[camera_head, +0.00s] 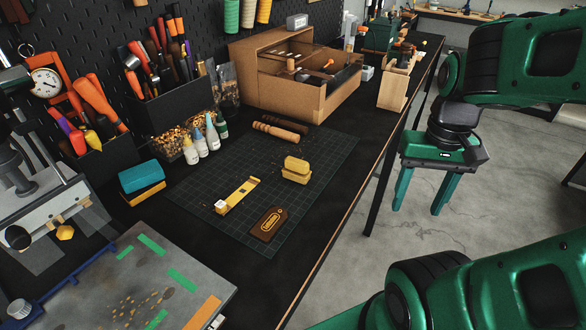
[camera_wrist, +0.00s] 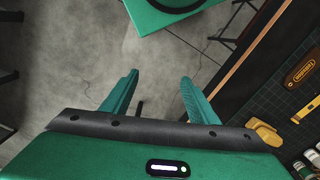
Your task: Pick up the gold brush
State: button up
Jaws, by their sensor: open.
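A gold-yellow block-shaped piece with a rounded upper part, which looks like the gold brush (camera_head: 296,170), lies on the dark green grid mat (camera_head: 325,165) near its right side. In the wrist view the brush (camera_wrist: 262,134) shows at the right, beyond the finger on that side. Its bristles cannot be made out. My gripper (camera_head: 420,208) is open and empty. It hangs over the floor to the right of the bench, well apart from the brush. The wrist view shows bare floor between the fingers (camera_wrist: 160,78).
Close to the brush lie a brown tag (camera_head: 268,225), a brass-coloured strip (camera_head: 238,195) and a wooden handle (camera_head: 276,131). The bench edge (camera_head: 350,208) lies between gripper and mat.

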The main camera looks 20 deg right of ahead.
jog(key=o, duration=0.4)
jog(key=shift+m, duration=0.3)
jog(key=w+r, duration=0.1)
jog(key=w, duration=0.1)
jog(key=w+a+r, duration=0.1)
jog(key=w, duration=0.1)
jog(key=shift+r, duration=0.2)
jog(key=shift+o, duration=0.2)
jog(key=m+g+y, duration=0.1)
jog(key=m, duration=0.2)
send_near(297, 159)
jog(key=f, duration=0.3)
jog(key=a+f, duration=0.1)
jog(key=f, duration=0.1)
jog(key=shift+s+f, duration=0.1)
jog(key=shift+f, duration=0.2)
jog(key=shift+s+a+f, duration=0.1)
jog(key=shift+s+f, duration=0.1)
jog(key=shift+f, duration=0.8)
jog(key=shift+s+f, duration=0.2)
jog(key=shift+f, duration=0.75)
jog(key=shift+s+f, duration=0.15)
jog(key=shift+f, duration=0.85)
